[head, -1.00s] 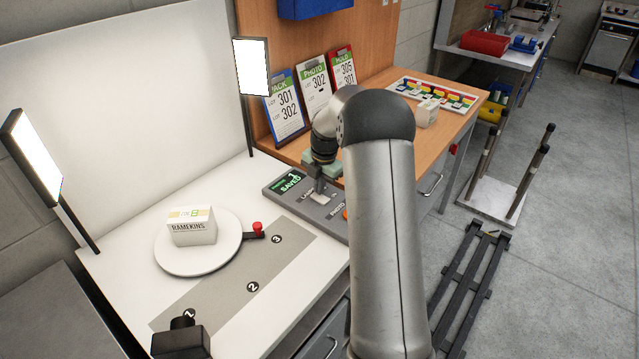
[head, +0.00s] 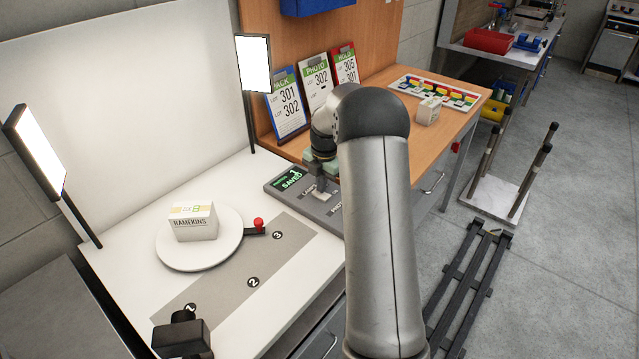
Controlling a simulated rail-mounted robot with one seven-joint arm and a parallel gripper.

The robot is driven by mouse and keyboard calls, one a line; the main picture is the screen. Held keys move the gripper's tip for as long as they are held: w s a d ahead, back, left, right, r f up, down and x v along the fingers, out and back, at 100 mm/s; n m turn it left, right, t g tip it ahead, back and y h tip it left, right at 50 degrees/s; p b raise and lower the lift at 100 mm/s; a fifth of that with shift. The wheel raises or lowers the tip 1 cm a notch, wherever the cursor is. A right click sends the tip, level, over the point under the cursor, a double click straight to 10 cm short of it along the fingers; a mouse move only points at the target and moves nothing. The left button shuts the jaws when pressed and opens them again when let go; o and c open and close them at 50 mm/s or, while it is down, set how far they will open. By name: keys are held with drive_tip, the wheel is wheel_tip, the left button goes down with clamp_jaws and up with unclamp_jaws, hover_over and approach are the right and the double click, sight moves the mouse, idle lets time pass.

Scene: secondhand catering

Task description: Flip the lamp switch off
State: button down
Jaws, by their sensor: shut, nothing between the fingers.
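The grey control panel (head: 285,192) sits at the right end of the white photo table, with a small green-lit screen reading "SAVED" (head: 290,179). A label beginning "LAMP" shows on it beside my gripper. My gripper (head: 321,194) is shut and empty, pointing down at the panel by that label. The lamp switch itself is hidden behind the gripper, and I cannot tell whether they touch. Two lamp panels, one at the left (head: 38,150) and one at the back (head: 254,63), glow white.
A ramekins box (head: 194,222) stands on the white turntable (head: 200,258), with a red-knobbed lever (head: 258,224) beside it. A black camera (head: 182,335) is at the front. Lot boards (head: 287,105) and a small white box (head: 429,110) stand on the wooden bench.

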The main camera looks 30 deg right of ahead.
sight(328, 196)
drive_tip(key=shift+s+d, duration=0.2)
drive_tip(key=shift+s, duration=0.3)
drive_tip(key=shift+r, duration=0.4)
wheel_tip(328, 196, up, 13)
drive_tip(key=s, duration=0.1)
drive_tip(key=shift+s+d, duration=0.3)
drive_tip(key=shift+d, duration=0.05)
drive_tip(key=shift+a, duration=0.1)
